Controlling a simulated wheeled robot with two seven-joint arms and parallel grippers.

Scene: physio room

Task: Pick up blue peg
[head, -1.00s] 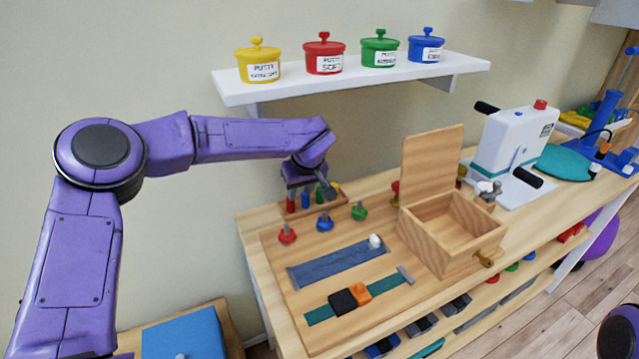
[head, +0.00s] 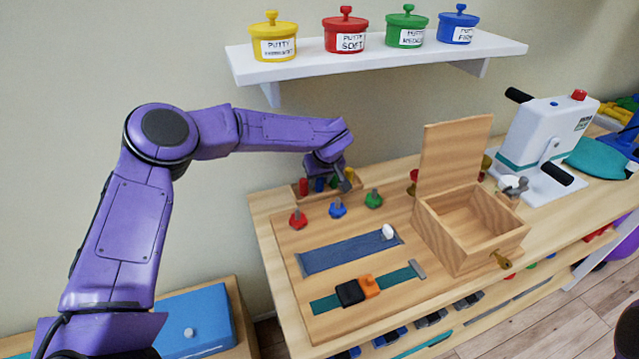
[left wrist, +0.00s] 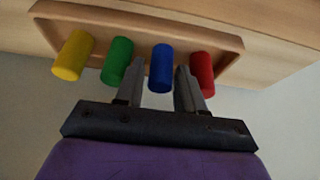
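The blue peg (left wrist: 162,66) stands in a wooden tray (left wrist: 225,42), between a green peg (left wrist: 117,62) and a red peg (left wrist: 202,72); a yellow peg (left wrist: 73,56) is at the far left of the row. My left gripper (left wrist: 159,70) is open, with its two fingers on either side of the blue peg and gaps showing beside it. In the head view, my left gripper (head: 342,182) is over the tray at the back left of the bench, and the blue peg (head: 320,184) is partly hidden. My right gripper is not in view.
A wooden board (head: 290,255) in front of the tray bears red (head: 298,220), blue (head: 338,209) and green (head: 373,200) knobs and fabric straps. An open wooden box (head: 450,240) stands to the right. A shelf (head: 380,66) with putty pots hangs above the arm.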

